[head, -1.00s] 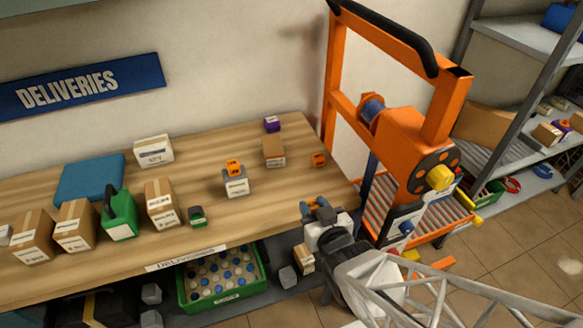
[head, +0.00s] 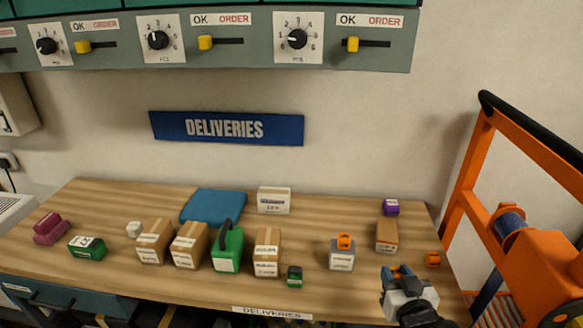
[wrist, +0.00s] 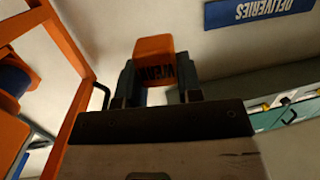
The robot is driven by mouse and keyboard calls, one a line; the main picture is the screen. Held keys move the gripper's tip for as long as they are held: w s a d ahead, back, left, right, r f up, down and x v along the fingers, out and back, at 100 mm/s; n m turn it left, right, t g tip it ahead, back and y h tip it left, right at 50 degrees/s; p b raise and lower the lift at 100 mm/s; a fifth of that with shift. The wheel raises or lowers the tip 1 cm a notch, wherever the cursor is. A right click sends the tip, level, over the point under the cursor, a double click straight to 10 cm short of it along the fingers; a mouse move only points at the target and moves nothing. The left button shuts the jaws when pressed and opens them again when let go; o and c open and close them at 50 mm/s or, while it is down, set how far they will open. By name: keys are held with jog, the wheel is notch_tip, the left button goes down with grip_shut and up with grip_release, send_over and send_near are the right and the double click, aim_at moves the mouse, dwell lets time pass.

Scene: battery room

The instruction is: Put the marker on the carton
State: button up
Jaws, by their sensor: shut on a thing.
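My gripper (head: 398,272) is over the front right part of the table, its fingers shut on a small orange block. In the wrist view, this block (wrist: 154,62), with dark lettering, sits between the fingertips (wrist: 157,80); I take it as the marker. In the head view it is mostly hidden by the gripper. A grey-white box (head: 341,260), left of the gripper, bears another orange piece (head: 344,241). Other brown cartons (head: 267,254) (head: 189,247) (head: 154,244) stand further left. Which carton is named is unclear.
A small orange item (head: 432,259) lies right of the brown carton, a purple one (head: 391,207) behind it. An orange frame (head: 470,170) rises at right.

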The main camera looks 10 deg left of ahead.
jog(key=w+a+r+n+g+y, duration=0.1)
jog(key=w+a+n+g+y, duration=0.1)
jog(key=w+a, duration=0.8)
jog(key=w+a+r+n+g+y, duration=0.1)
jog(key=w+a+n+y, duration=0.4)
jog(key=w+a, duration=0.5)
jog(key=a+g+y, duration=0.1)
jog(key=a, duration=0.4)
jog(key=shift+w+a+g+y, duration=0.2)
jog(key=shift+w+g+y, duration=0.15)
jog(key=shift+g+y, duration=0.05)
jog(key=shift+w, duration=0.1)
send_over(275, 193)
jog(key=shift+w+f, duration=0.1)
jog(key=shift+f, duration=0.65)
jog(key=shift+f, duration=1.75)
jog(key=shift+f, duration=0.15)
jog(key=o, duration=0.9)
